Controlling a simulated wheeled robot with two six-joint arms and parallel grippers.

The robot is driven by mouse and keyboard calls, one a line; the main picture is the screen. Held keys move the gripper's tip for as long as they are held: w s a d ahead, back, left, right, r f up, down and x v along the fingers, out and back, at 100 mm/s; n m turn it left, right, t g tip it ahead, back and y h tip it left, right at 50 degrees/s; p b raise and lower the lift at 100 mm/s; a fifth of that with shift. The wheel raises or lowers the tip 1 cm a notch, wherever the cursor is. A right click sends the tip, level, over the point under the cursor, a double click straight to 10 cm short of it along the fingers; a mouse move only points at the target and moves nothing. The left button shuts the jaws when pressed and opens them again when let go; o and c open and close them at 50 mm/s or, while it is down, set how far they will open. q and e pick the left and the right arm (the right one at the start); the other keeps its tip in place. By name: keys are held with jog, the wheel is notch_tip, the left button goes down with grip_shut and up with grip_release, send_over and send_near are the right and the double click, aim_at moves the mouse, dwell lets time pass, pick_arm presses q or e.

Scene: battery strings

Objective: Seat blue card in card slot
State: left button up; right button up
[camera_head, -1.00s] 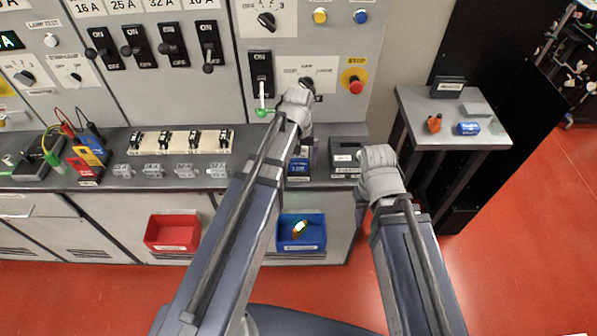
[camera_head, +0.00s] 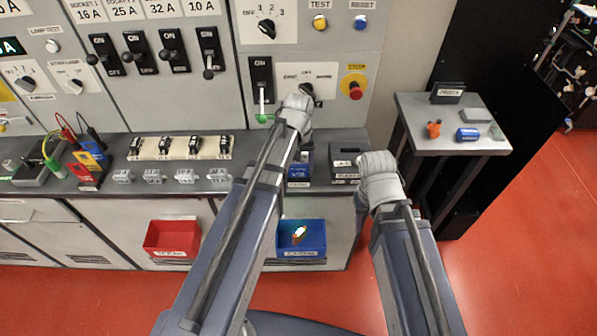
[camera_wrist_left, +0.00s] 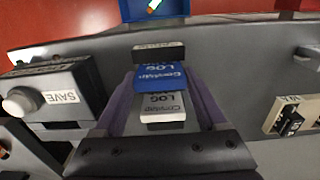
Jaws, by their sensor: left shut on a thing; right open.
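The blue card (camera_wrist_left: 162,77), lettered LOG, is between the purple fingertips of my left gripper (camera_wrist_left: 163,88) in the left wrist view. The gripper is shut on it. In the head view the blue card (camera_head: 299,172) shows below my left wrist, over the bench's front edge area. A black card slot piece (camera_wrist_left: 160,51) is right beside the card's far edge; I cannot tell how deep the card sits. A grey card (camera_wrist_left: 163,106), also lettered LOG, shows nearer the wrist. My right gripper (camera_head: 366,207) hangs open and empty before the bench, its fingers mostly hidden.
A dark box (camera_head: 346,168) stands right of the slot; its SAVE button (camera_wrist_left: 22,102) shows in the wrist view. A blue bin (camera_head: 301,253) and red bin (camera_head: 172,254) are below. The side table (camera_head: 412,112) holds small items. A breaker strip (camera_head: 181,147) lies left.

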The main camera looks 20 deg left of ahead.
aim_at(299, 165)
pick_arm(q)
jog(key=shift+r, duration=0.15)
pick_arm(e)
jog(key=shift+r, duration=0.1)
pick_arm(q)
notch_tip(299, 165, up, 10)
jog(key=p, duration=1)
pick_arm(e)
notch_tip(299, 165, up, 10)
